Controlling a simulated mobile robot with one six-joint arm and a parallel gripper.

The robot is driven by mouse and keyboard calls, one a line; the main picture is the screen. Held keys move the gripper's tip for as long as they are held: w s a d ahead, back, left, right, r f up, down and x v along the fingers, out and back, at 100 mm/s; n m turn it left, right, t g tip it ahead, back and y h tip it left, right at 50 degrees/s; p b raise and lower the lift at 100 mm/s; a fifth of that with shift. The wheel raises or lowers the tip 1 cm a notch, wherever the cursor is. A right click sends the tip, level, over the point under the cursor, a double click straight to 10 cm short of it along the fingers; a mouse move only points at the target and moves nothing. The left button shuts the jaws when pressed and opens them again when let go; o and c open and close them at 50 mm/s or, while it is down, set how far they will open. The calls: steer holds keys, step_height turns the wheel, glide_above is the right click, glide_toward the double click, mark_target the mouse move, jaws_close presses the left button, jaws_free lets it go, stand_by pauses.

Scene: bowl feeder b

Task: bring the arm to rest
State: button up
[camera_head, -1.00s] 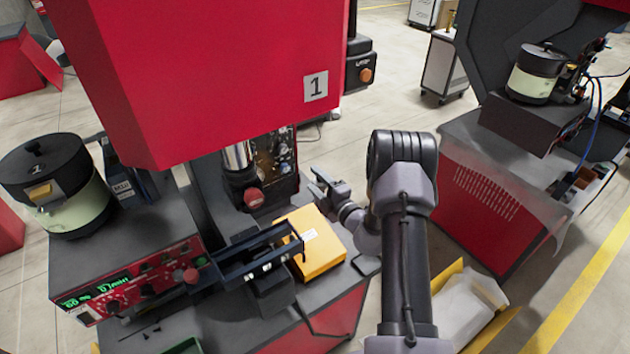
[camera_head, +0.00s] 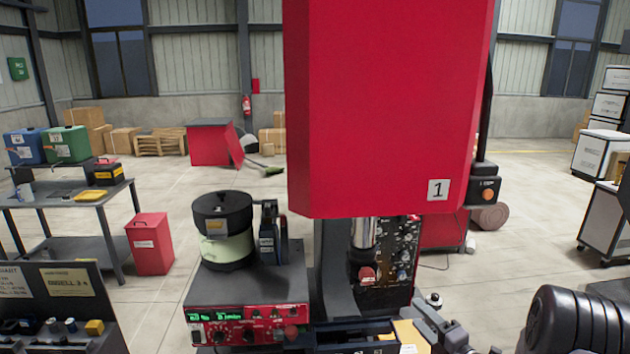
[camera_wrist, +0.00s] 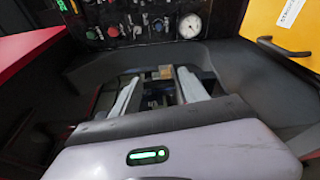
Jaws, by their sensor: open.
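My gripper shows in the wrist view (camera_wrist: 160,88) with its two pale fingers apart and nothing held between them. In the head view my gripper (camera_head: 438,318) is low, right of the middle, beside the machine marked 1 (camera_head: 385,110). A yellow box (camera_head: 410,338) lies just left of it, mostly cut off by the bottom edge. Part of my arm is at the lower right; the rest is out of frame.
In the wrist view a dark panel with knobs and a round gauge (camera_wrist: 189,26) lies beyond the fingers, and a yellow part with a handle (camera_wrist: 285,35) is at the upper right. A bowl feeder (camera_head: 224,232) stands left of the press.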

steer(key=s+a+r+n+g+y+b, duration=0.25)
steer(key=s+a+n+g+b, duration=0.2)
steer(key=s+a+n, duration=0.4)
steer(key=s+a+r+n+g+y+b, duration=0.25)
steer(key=s+a+n+g+b, duration=0.2)
steer(key=a+n, duration=0.75)
steer(key=s+a+f+n+g+h+b, duration=0.1)
steer(key=s+f+n+g+h+b, duration=0.15)
steer(key=s+n, duration=0.45)
steer(key=s+a+f+n+g+h+b, duration=0.25)
steer(key=s+n, duration=0.35)
steer(key=s, duration=0.3)
steer(key=s+d+f+n+t+h+b, duration=0.3)
steer(key=s+d+n, duration=0.4)
steer(key=n, duration=0.3)
steer(key=shift+s+d+f+h+b, duration=0.15)
steer(key=shift+d+h+b, duration=0.25)
steer(key=shift+h+b, duration=0.25)
steer(key=shift+n, duration=0.25)
